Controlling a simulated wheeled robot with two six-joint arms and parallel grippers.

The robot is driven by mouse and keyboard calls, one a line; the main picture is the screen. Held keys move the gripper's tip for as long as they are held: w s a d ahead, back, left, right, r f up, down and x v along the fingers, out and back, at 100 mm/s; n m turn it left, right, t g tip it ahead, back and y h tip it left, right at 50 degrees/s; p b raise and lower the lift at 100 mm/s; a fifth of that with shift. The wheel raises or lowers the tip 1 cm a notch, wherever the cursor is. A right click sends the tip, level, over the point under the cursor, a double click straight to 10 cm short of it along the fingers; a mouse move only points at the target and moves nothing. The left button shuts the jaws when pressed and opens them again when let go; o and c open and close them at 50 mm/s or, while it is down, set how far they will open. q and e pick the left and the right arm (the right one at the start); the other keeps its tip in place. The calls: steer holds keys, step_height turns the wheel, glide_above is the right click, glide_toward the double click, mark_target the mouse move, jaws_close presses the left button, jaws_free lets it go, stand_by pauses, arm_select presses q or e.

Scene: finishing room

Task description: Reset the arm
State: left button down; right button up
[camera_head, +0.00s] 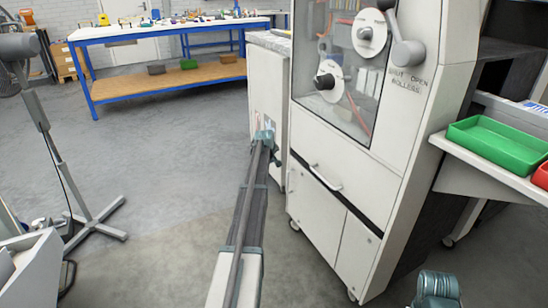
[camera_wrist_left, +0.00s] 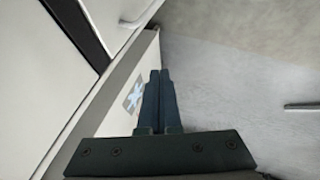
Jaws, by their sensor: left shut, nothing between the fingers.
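My left arm reaches forward from the bottom of the head view, stretched out over the floor. Its gripper (camera_head: 267,132) is at the far end, in front of the white cabinet side beside the machine. In the left wrist view the two dark fingers of the left gripper (camera_wrist_left: 160,75) lie side by side, shut and empty. A pale panel with a blue and white label (camera_wrist_left: 134,97) is behind them to the left. I cannot tell whether the fingertips touch it. A small teal part of mine shows at the bottom right of the head view; my right gripper is not seen.
A white machine (camera_head: 362,195) with a glass window and reels stands right of the arm. A shelf with a green tray (camera_head: 500,144) is at the right. A blue-framed workbench (camera_head: 165,31) stands behind. A grey stand (camera_head: 92,222) is at the left. Floor between is clear.

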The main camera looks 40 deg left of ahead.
arm_select(q)
steer(key=v, duration=0.1)
steer(key=p+v, duration=0.2)
steer(key=shift+s+a+r, duration=0.15)
steer(key=shift+s+r, duration=0.2)
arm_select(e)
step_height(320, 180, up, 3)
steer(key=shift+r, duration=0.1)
